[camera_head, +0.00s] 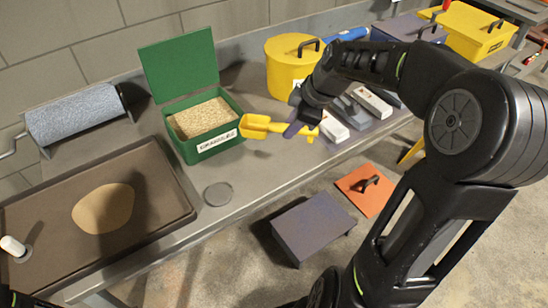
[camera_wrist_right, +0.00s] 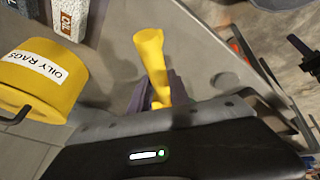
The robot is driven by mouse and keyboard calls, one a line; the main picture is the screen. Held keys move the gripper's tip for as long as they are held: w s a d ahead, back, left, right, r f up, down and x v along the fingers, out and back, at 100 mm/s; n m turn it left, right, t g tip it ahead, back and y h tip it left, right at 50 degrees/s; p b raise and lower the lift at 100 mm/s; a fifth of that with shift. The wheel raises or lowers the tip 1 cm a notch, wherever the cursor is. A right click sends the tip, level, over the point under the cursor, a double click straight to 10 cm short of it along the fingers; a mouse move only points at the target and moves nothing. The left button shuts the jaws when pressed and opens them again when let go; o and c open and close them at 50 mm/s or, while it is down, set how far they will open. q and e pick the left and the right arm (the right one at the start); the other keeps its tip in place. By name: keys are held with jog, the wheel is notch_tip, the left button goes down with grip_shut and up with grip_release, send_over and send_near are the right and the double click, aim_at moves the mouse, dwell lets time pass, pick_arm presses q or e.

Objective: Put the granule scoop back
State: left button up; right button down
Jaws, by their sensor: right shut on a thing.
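The yellow granule scoop (camera_head: 257,127) is held in my right gripper (camera_head: 301,122), with its bowl pointing left in the head view. The gripper is shut on the scoop's handle; the yellow handle (camera_wrist_right: 150,55) also shows between the fingers (camera_wrist_right: 157,95) in the right wrist view. The scoop's bowl overlaps the right front corner of the green granule box (camera_head: 183,149) in the picture; its exact height is unclear. The box's lid (camera_head: 180,66) stands open, and tan granules (camera_head: 203,117) fill the inside. My left gripper is not seen.
A yellow oily rags can (camera_head: 283,77) stands behind my right gripper, with small boxes (camera_head: 333,128) beside it. A grey disc (camera_head: 218,194) and a brown tray (camera_head: 165,205) lie on the bench. A paper roll (camera_head: 75,115) is at the left. The floor holds a step (camera_head: 312,228).

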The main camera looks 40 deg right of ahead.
jog(key=shift+f, duration=3.1)
jog(key=shift+f+p, duration=0.4)
jog(key=shift+f, duration=1.5)
jog(key=c, duration=1.2)
grip_release()
jog(key=shift+c, duration=0.2)
jog(key=b+v, duration=0.1)
jog(key=v, duration=1.1)
jog(key=shift+w, duration=0.15)
